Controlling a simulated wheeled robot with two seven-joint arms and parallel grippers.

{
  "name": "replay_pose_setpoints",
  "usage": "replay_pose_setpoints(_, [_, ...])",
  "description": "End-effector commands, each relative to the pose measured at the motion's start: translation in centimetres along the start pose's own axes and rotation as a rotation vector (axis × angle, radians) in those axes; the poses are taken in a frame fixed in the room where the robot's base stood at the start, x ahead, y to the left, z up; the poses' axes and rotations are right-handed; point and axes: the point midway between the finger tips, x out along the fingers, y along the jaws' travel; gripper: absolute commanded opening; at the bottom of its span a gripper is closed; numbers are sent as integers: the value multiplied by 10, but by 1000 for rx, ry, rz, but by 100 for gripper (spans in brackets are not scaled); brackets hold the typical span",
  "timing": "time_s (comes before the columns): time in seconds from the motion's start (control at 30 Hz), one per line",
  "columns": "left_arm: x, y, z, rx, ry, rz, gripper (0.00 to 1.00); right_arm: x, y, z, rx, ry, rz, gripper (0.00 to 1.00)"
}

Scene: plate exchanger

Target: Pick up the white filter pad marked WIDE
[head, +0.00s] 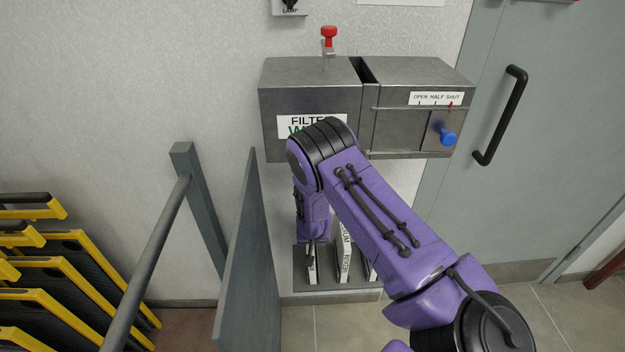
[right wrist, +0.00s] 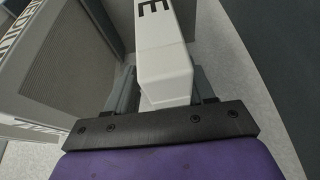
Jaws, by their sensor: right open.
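A white filter pad (right wrist: 165,62) stands between the fingers of my right gripper (right wrist: 163,88) in the right wrist view. Only a black letter E shows on its edge. In the head view this pad (head: 312,268) is the leftmost in the low grey rack (head: 330,284), its top hidden by my gripper (head: 311,240). My right gripper is open and points down, a finger on each side of the pad. A neighbouring pad (head: 345,255) marked with a partly hidden word ending in IUM stands to its right. My left gripper is out of view.
Another pad (head: 370,268) stands farther right, partly behind my arm. A grey metal box (head: 310,80) with a FILTER label, red knob (head: 328,33) and blue knob (head: 447,138) hangs above. A grey panel (head: 250,270) stands close left of the rack.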

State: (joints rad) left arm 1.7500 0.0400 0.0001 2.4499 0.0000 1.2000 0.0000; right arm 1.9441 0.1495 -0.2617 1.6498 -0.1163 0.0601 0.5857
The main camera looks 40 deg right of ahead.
Motion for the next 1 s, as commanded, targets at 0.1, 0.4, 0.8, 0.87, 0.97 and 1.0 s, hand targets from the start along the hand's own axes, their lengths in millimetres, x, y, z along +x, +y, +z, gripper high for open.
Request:
replay_pose_setpoints(0.1, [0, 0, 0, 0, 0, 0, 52, 0, 0, 0, 0, 0, 0, 53])
replay_pose_setpoints(0.4, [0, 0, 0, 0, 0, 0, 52, 0, 0, 0, 0, 0, 0, 0])
replay_pose_setpoints(0.8, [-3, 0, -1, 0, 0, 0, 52, -7, 0, -4, 1, 2, -1, 0])
replay_pose_setpoints(0.87, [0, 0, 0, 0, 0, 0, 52, -12, -1, -6, 1, 3, -2, 0])
replay_pose_setpoints(0.97, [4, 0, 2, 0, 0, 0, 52, -27, -1, -13, 2, 4, -2, 0])
replay_pose_setpoints(1.0, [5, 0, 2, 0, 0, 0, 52, -35, -1, -15, 3, 4, -3, 0])
